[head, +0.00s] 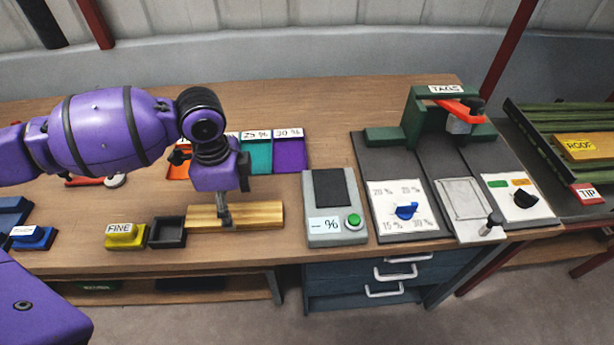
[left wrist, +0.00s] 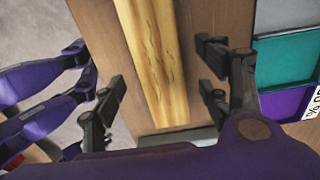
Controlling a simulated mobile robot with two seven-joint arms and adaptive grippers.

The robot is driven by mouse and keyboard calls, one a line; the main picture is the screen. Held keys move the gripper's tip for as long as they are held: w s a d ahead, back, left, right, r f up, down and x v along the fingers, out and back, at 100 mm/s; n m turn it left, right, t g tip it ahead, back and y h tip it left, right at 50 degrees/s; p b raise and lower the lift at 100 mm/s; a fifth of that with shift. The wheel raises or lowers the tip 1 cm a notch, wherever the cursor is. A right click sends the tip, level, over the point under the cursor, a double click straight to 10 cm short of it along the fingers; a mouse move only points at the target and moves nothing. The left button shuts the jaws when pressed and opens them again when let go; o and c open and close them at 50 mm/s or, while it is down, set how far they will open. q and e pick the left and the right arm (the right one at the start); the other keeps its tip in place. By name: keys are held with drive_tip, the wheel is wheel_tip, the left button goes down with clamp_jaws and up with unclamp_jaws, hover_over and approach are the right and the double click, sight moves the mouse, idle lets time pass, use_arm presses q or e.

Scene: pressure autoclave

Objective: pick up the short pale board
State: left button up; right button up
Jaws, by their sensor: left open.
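The short pale board (head: 258,215) lies flat on the wooden bench, left of the grey meter box. My left gripper (head: 224,218) points down over the board's middle. In the left wrist view the board (left wrist: 158,65) runs between the two open fingers (left wrist: 165,75), with a gap on each side. The fingers do not touch it there. How far the fingertips are above the bench is hard to tell. My right gripper is not seen.
A black tray (head: 167,232) and a yellow FINE block (head: 125,236) stand left of the board. The meter box (head: 335,208) with a green button stands to its right. Orange, teal (head: 257,158) and purple (head: 290,155) percent trays lie behind. Bare bench (head: 330,110) shows farther back.

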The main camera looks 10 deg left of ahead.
sight(235, 217)
use_arm(q)
wheel_tip(235, 217, down, 3)
drive_tip(key=shift+s+a+r, duration=0.1)
drive_tip(key=shift+r, duration=0.05)
drive_tip(key=shift+c, duration=0.5)
drive_tip(key=c, duration=1.3)
drive_tip(key=shift+r, duration=0.15)
